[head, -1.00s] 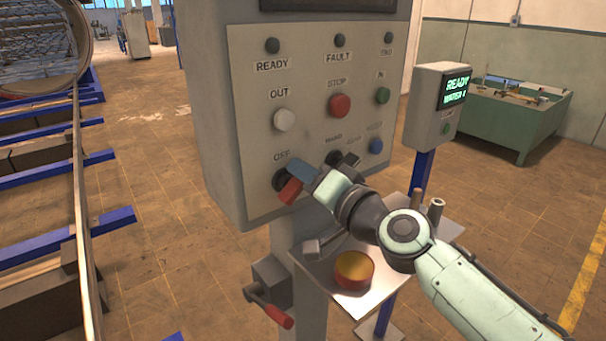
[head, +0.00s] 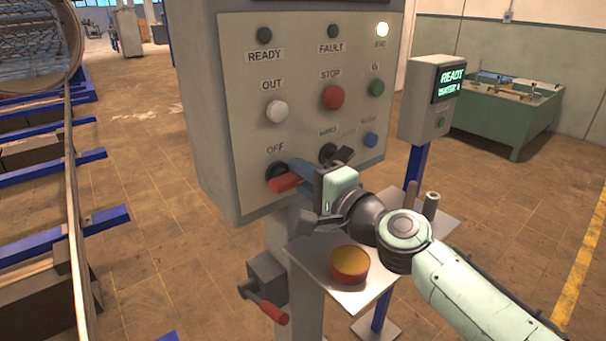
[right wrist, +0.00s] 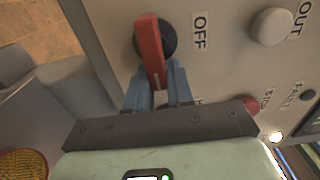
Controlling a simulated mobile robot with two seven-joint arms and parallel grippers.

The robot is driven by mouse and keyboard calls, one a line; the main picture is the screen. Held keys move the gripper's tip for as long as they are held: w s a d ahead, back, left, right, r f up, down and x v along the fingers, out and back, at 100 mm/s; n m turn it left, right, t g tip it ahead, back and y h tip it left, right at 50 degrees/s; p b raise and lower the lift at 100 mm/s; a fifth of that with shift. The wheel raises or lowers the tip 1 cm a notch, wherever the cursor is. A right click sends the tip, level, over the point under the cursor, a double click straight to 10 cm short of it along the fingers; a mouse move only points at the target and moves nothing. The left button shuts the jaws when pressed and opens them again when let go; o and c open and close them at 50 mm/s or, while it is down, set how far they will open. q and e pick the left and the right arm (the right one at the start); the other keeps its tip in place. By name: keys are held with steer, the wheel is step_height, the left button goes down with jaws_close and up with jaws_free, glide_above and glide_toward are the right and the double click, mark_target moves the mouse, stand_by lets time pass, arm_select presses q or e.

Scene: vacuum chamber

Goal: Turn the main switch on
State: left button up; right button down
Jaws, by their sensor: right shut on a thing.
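The main switch is a red handle (head: 284,183) on a dark round base, under the OFF label at the lower left of the control panel (head: 235,70). In the head view the handle points right and slightly up, nearly level. In the right wrist view the red handle (right wrist: 149,45) runs from its dark base down between the blue fingers. My right gripper (head: 298,178) is shut on the handle's free end; its fingers (right wrist: 158,86) lie on either side of it. My left gripper is in neither view.
The END lamp (head: 382,30) glows; READY and FAULT lamps are dark. A selector knob (head: 328,152) sits close to my right gripper. Below is a shelf with a red-yellow round piece (head: 350,264). A small READY screen box (head: 428,105) stands right.

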stand_by(0.5)
steer(key=c, duration=1.1)
jaws_free()
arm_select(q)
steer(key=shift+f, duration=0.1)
arm_select(e)
steer(key=shift+s+d, duration=0.2)
steer(key=shift+s, duration=0.05)
arm_select(q)
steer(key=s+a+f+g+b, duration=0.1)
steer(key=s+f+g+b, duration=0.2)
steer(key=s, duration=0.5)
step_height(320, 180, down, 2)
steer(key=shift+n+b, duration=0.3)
steer(key=shift+b, duration=0.25)
arm_select(e)
steer(key=v, duration=1.2)
steer(key=shift+s+d, duration=0.15)
steer(key=shift+s, duration=0.2)
